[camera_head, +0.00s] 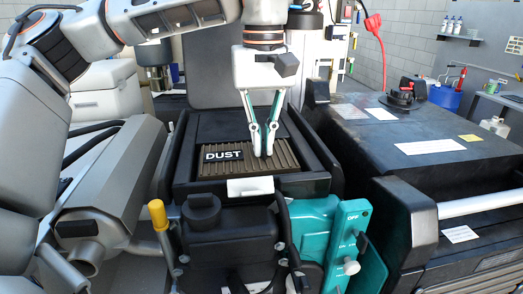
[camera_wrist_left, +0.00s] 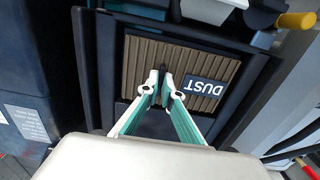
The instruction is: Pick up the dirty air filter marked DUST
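The dirty air filter (camera_head: 285,156) is a brown ridged panel with a black label reading DUST. It lies in a black open housing (camera_head: 322,180), and also shows in the left wrist view (camera_wrist_left: 135,60), with the label upside down. My left gripper (camera_head: 263,155) points down onto the filter, right of the label in the head view. Its fingertips are close together at the ridges, around a small dark upright piece on the filter, seen in the left wrist view (camera_wrist_left: 161,85). The fingertips partly hide that piece. My right gripper is not in view.
A black machine block (camera_head: 430,120) with papers on it stands to the right. In front of the housing are a teal panel (camera_head: 345,230) marked OFF and a yellow-capped post (camera_head: 158,214). A grey casing (camera_head: 115,180) is at the left. A raised dark lid stands behind.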

